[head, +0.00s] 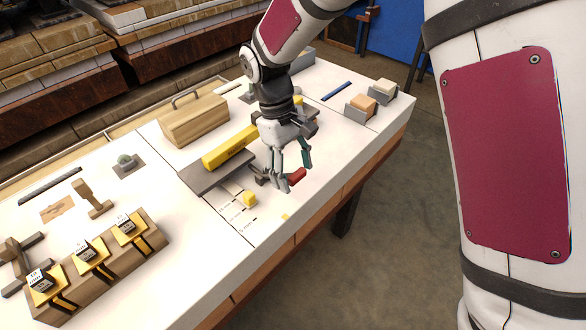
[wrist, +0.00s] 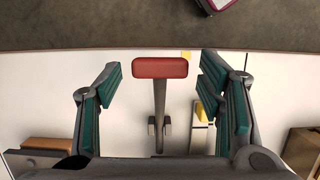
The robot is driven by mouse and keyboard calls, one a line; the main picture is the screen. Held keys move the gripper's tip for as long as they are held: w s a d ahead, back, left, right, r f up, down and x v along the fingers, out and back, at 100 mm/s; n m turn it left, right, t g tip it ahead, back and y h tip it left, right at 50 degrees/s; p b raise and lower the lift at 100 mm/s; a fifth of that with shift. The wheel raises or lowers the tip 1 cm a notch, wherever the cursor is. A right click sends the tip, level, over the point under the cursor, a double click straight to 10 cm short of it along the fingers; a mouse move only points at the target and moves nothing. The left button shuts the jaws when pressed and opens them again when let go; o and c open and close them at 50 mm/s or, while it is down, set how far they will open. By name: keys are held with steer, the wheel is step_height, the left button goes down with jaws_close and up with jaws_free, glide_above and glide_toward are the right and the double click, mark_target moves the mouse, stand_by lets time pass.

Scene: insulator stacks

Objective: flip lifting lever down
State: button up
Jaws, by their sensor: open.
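The lifting lever is a grey bar with a red handle (head: 297,174). In the wrist view the red handle (wrist: 160,68) tops the grey bar (wrist: 159,110), which runs down to a small grey bracket (wrist: 159,127) on the white table. My gripper (head: 289,172) is open right by the lever in the head view. In the wrist view its green-padded fingers (wrist: 165,92) stand apart on either side of the lever, with gaps between pads and bar. I cannot tell how far above the table the handle is.
A yellow block (head: 231,147) and a grey plate (head: 217,173) lie left of the lever. A small yellow cube (head: 249,199) sits in front. A wooden box with handle (head: 194,119) stands behind. The table's front edge (head: 300,235) is close, with open floor beyond.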

steer(key=v, duration=1.2)
steer(key=shift+d, duration=0.1)
